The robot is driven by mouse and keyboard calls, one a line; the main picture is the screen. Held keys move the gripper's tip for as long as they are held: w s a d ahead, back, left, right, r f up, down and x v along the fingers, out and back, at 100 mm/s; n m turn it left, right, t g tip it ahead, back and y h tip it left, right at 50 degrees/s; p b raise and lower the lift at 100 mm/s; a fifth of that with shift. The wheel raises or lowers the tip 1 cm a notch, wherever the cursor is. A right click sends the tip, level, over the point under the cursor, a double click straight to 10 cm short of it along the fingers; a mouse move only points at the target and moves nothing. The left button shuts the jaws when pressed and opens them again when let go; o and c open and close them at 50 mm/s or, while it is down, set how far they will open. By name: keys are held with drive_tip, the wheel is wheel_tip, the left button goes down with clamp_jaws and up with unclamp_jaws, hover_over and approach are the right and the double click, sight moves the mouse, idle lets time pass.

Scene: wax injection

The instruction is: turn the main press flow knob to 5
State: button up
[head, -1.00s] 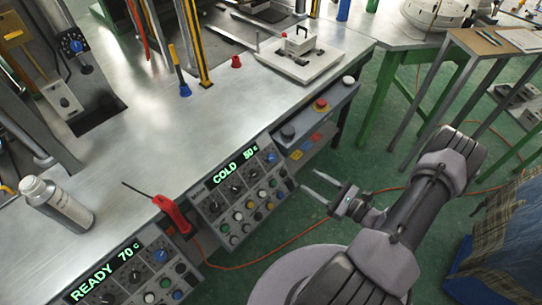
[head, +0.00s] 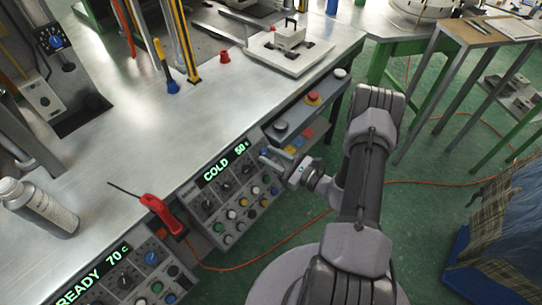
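The COLD 50 panel (head: 222,200) is on the bench's front face, with several black knobs and coloured buttons. A blue knob (head: 263,152) sits at its upper right. My gripper (head: 267,157) has its fingertips beside or over this knob; contact and finger gap cannot be made out. The READY 70 panel (head: 128,285) at the lower left has another blue knob (head: 151,258). A blue knob with a white scale (head: 56,42) is on the grey press column at the upper left. Labels are too small to read, so I cannot tell which is the main press flow knob.
A red-handled tool (head: 160,213) hangs at the bench edge between the panels. A grey box (head: 312,98) with a red button juts out right of the COLD panel. A bottle (head: 42,208) stands on the bench (head: 130,140). An orange cable (head: 290,243) crosses the green floor.

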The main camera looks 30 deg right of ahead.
clamp_jaws()
drive_tip(key=shift+m+h, duration=0.3)
drive_tip(key=shift+m, duration=0.1)
